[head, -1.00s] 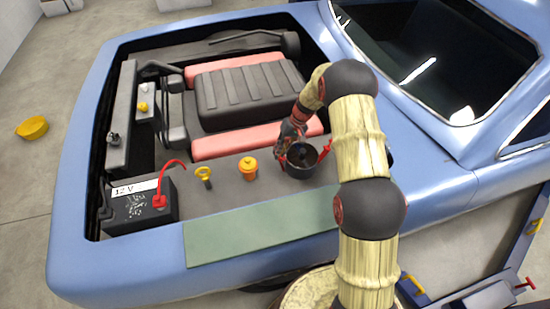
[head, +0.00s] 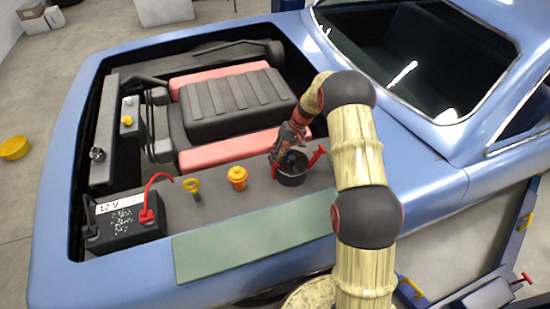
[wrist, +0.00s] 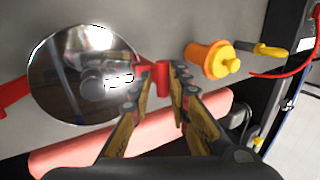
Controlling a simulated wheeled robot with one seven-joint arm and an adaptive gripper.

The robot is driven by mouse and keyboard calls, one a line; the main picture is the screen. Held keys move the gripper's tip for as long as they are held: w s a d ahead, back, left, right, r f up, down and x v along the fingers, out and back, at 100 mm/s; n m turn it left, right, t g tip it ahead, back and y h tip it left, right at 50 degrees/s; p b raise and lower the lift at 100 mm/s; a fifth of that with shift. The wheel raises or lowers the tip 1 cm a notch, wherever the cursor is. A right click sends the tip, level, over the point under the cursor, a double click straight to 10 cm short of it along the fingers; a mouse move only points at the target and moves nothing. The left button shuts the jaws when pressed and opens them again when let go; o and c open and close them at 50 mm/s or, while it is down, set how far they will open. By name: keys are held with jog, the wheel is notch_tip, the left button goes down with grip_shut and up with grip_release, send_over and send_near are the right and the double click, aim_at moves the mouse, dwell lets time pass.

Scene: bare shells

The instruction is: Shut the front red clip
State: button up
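The round canister (head: 291,176) is dark with an open-looking top in the head view. In the wrist view its shiny round top (wrist: 70,75) fills the left side. The front red clip (wrist: 162,78) stands on the canister's side nearest the orange cap. My gripper (wrist: 161,68) is open, with one finger on each side of this clip and small gaps visible. In the head view my gripper (head: 281,157) reaches down at the canister's left edge and largely hides that clip. The other red clip (head: 318,154) sticks up and outward on the canister's right side.
The black 12 V battery (head: 125,226) is further left. The engine block (head: 238,105) lies behind. A green mat (head: 250,243) covers the near fender.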

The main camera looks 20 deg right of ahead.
jog(key=o, duration=0.4)
jog(key=shift+d, duration=0.2)
jog(key=v, duration=1.2)
jog(key=shift+w+f, duration=0.1)
